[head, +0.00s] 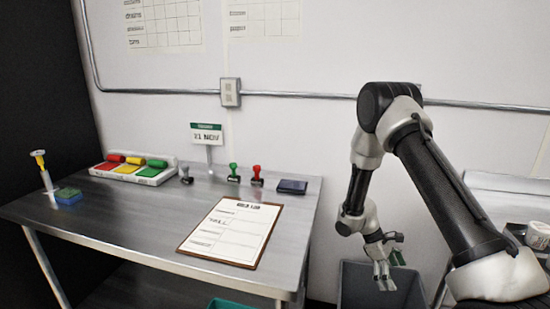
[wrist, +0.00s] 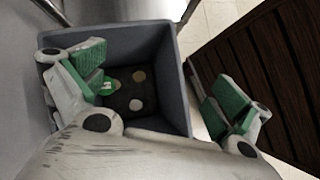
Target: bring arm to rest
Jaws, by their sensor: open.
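My gripper (head: 390,267) hangs at the end of my bent arm, to the right of the metal table, over a grey bin (head: 352,290). In the wrist view my gripper (wrist: 165,97) has its green-padded fingers spread wide, with nothing between them. The grey bin (wrist: 160,38) lies below the fingers in that view. Inside it are a small green item (wrist: 109,86) and pale round spots on the dark bottom. The left finger hides part of the bin.
A dark ribbed surface (wrist: 260,75) lies right of the bin.

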